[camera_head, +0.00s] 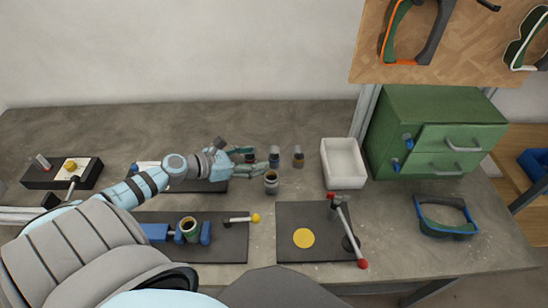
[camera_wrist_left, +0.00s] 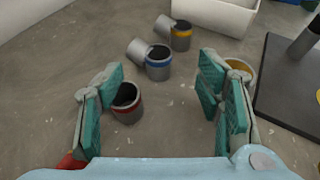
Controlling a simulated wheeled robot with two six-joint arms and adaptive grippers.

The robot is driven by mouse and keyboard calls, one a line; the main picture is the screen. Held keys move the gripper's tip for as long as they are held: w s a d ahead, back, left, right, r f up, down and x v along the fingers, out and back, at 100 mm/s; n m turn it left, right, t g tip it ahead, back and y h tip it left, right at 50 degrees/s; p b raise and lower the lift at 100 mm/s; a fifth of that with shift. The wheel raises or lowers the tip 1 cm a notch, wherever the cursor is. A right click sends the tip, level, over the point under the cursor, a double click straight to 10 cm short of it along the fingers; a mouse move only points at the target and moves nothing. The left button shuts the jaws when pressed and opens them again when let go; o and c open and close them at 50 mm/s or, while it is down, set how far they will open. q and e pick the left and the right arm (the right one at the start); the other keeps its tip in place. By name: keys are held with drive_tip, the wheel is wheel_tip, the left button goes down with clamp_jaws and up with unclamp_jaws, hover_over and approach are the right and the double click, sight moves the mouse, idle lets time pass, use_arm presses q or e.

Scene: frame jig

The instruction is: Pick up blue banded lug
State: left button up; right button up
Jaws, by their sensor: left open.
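The blue banded lug (camera_wrist_left: 158,65) is a dark grey cup with a blue band and a light tab on its side. It stands on the bench beyond my left gripper's fingertips in the wrist view, and also shows in the head view (camera_head: 274,158). My left gripper (camera_wrist_left: 160,100) is open and low over the bench; it shows in the head view too (camera_head: 258,160). A red banded lug (camera_wrist_left: 127,103) is near the left finger, between the fingers in that picture. I see nothing held. My right gripper is out of view.
An orange banded lug (camera_wrist_left: 180,38) stands just past the blue one. A yellow-rimmed lug (camera_wrist_left: 243,72) is partly behind the right finger. A white bin (camera_head: 344,164), a green drawer cabinet (camera_head: 400,120) and a dark clamp plate (camera_head: 290,240) lie to the right.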

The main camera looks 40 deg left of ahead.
sight(273, 156)
use_arm(q)
drive_tip(key=x, duration=0.6)
drive_tip(key=shift+w+a+f, duration=0.1)
drive_tip(key=shift+a+f, duration=0.15)
drive_tip(key=shift+a, duration=0.05)
drive_tip(key=c, duration=1.4)
